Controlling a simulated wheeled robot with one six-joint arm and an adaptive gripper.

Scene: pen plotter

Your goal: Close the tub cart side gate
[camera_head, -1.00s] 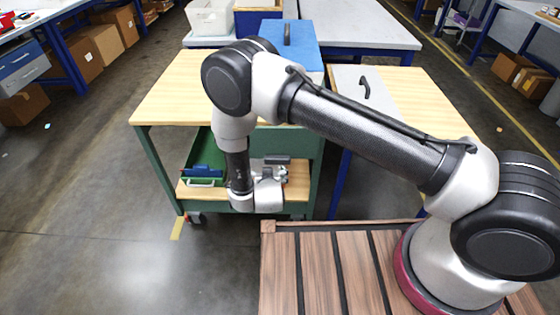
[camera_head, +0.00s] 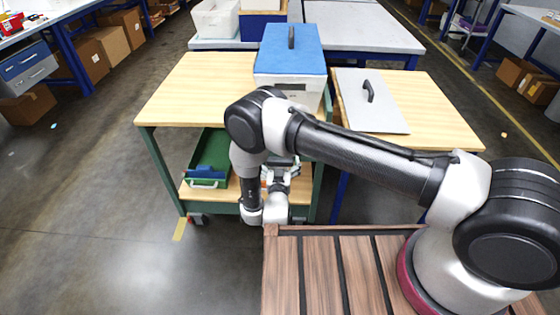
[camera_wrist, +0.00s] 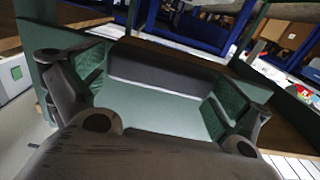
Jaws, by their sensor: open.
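The cart (camera_head: 190,85) has a green frame, a light wood top and a lower wood shelf, with a green tub (camera_head: 211,155) on the shelf's left. My gripper (camera_head: 281,165) is at the right part of the lower bay, partly hidden by my wrist. In the wrist view my gripper (camera_wrist: 160,95) has its fingers spread, with green pads facing each other. A pale green panel with a dark grey band (camera_wrist: 160,75) shows between the fingers. I cannot tell whether this is the side gate, or whether the fingers touch it. No gate is clearly seen in the head view.
A white box with a blue lid (camera_head: 291,50) stands on the cart top. A grey lid (camera_head: 370,105) with a black handle lies on the wood table at right. A slatted wood surface (camera_head: 310,270) is in front. The floor at left is clear.

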